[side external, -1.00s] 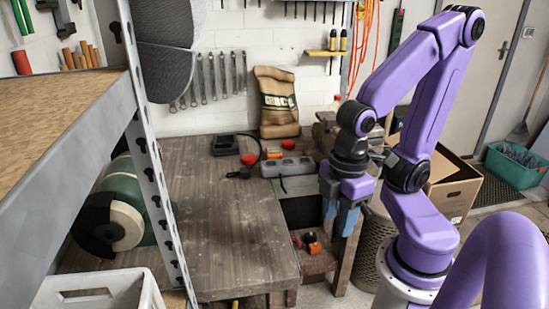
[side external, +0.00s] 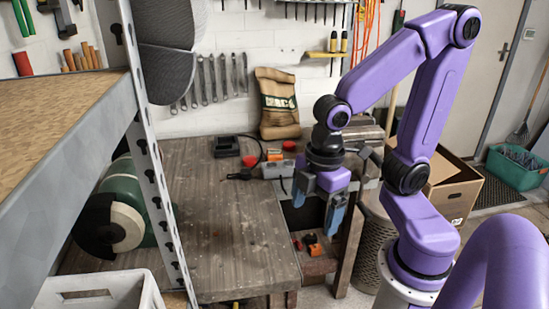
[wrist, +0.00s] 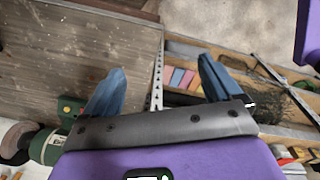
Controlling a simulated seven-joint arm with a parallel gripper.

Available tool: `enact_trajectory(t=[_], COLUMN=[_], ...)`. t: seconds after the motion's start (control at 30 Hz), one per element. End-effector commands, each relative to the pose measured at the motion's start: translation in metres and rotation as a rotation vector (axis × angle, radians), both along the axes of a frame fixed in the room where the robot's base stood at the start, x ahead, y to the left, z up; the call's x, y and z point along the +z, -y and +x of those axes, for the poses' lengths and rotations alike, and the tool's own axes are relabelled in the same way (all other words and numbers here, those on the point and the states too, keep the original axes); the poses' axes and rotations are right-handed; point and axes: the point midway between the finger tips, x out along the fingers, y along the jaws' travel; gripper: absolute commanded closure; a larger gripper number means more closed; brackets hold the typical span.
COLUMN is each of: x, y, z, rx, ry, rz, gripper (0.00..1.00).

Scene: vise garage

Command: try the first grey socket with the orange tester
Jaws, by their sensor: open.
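My gripper (side external: 317,208) is open and empty, pointing down near the bench's front right corner. Its two blue fingers are spread apart in the wrist view (wrist: 160,68). A grey socket strip (side external: 270,171) lies on the bench behind my gripper, which hides its right part. A small orange block (side external: 275,155) sits just behind the strip. Another orange and black item (side external: 314,245) lies low in the recess at the bench's right end, below and apart from my fingers. I cannot tell which orange item is the tester. Neither shows clearly in the wrist view.
The wooden bench top (side external: 215,235) is mostly clear. A black charger (side external: 226,146), a cable and red items lie at its back. A green bench grinder (side external: 125,212) stands left, behind a metal shelf post (side external: 160,180). A cardboard box (side external: 452,185) stands right.

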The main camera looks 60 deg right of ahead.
Motion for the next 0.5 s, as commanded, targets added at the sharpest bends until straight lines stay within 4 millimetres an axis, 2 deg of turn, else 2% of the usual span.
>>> enact_trajectory(t=[0.03, 0.27, 0.5], x=[0.001, 0.005, 0.008], y=[-0.001, 0.006, 0.034], z=[0.015, 0.083, 0.153], rx=[0.024, 0.179, 0.343], ry=[0.012, 0.073, 0.126], rz=[-0.002, -0.031, -0.089], gripper=[0.08, 0.08, 0.08])
